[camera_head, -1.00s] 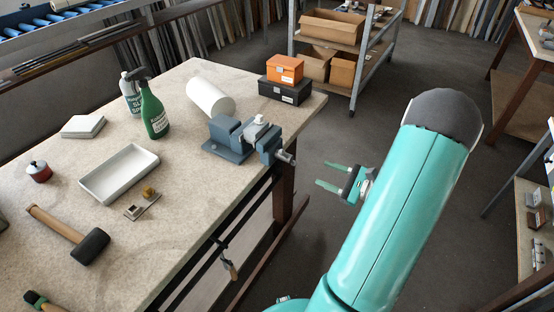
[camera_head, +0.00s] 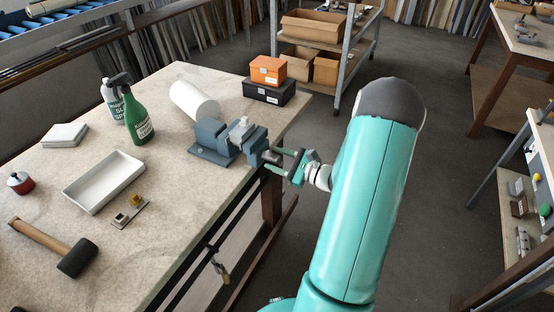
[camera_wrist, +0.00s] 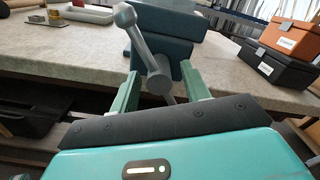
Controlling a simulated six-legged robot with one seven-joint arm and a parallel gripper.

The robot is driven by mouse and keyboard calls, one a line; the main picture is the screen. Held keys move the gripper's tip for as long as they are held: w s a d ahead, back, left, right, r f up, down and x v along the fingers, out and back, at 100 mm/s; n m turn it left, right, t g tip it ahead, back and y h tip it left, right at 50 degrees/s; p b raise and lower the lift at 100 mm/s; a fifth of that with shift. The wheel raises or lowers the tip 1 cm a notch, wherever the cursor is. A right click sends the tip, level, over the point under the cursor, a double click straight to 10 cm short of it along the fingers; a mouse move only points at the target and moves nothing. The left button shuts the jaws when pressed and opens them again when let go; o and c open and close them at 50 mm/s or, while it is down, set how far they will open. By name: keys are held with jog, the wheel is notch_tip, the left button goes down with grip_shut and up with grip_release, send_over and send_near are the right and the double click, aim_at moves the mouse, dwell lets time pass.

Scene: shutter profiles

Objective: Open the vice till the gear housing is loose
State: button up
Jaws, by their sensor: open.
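The blue-grey vice (camera_head: 222,142) stands at the right edge of the bench, and it also shows in the wrist view (camera_wrist: 172,25). A pale part, likely the gear housing (camera_head: 241,129), sits between its jaws; the wrist view does not show it. The vice's grey screw end and handle bar (camera_wrist: 147,50) stick out over the bench edge, the bar tilted with a ball end at upper left. My gripper (camera_head: 284,160) is open, its green fingers (camera_wrist: 160,88) on either side of the screw end. I cannot tell whether they touch it.
Orange and black boxes (camera_head: 268,72) stand behind the vice. Floor right of the bench is open up to a shelf trolley (camera_head: 338,75).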

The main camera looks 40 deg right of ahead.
jog(key=shift+w, duration=0.15)
grip_shut()
